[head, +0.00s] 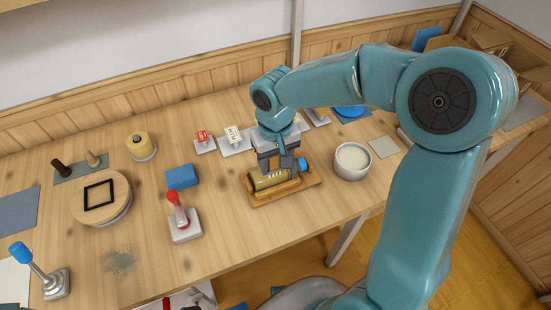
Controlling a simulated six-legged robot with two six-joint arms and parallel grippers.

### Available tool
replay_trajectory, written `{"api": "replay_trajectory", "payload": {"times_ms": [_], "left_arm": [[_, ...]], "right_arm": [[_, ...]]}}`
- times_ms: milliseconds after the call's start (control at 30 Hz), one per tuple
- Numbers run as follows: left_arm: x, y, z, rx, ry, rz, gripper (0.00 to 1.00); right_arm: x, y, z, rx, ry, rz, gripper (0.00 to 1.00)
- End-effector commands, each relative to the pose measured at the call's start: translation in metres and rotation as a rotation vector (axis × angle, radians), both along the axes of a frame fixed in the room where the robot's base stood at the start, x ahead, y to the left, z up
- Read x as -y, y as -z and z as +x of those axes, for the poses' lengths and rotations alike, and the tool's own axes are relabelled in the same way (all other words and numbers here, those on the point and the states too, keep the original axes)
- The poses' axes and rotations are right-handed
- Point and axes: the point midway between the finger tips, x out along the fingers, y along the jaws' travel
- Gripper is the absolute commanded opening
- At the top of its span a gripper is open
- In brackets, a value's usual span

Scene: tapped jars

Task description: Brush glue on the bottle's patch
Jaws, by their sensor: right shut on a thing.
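An olive bottle (268,179) with a blue cap (301,164) lies on its side in a wooden cradle (285,194). My right gripper (283,166) points down right over the bottle's middle. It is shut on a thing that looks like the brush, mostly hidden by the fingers. I cannot tell whether it touches the bottle. The patch on the bottle is hidden or too small to make out. A white bowl (352,175) with pale contents, which looks like the glue, stands just right of the cradle. My left gripper is out of view.
Farther left are a round wooden-lidded container (103,200), a yellow spool (141,146) and a blue-knobbed lever (43,275). Small labelled stands line the back. The table's front edge is close to the cradle.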

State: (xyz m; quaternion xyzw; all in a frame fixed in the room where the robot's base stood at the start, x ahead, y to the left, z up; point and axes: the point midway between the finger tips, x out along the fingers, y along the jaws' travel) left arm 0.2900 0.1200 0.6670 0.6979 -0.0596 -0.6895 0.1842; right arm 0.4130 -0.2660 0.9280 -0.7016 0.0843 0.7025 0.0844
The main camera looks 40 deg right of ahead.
Motion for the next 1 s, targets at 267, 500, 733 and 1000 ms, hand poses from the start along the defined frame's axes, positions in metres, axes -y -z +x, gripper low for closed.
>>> {"api": "replay_trajectory", "payload": {"times_ms": [267,500,733,1000], "left_arm": [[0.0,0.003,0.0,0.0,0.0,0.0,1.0],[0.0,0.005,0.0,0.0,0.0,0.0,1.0],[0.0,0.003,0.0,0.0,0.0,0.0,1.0],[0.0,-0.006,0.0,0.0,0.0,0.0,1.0]], "right_arm": [[0.0,0.003,0.0,0.0,0.0,0.0,0.22],[0.0,0.006,0.0,0.0,0.0,0.0,0.22],[0.001,0.005,0.003,-0.001,0.0,0.0,0.22],[0.007,0.004,0.026,-0.001,0.001,0.0,0.22]]}}
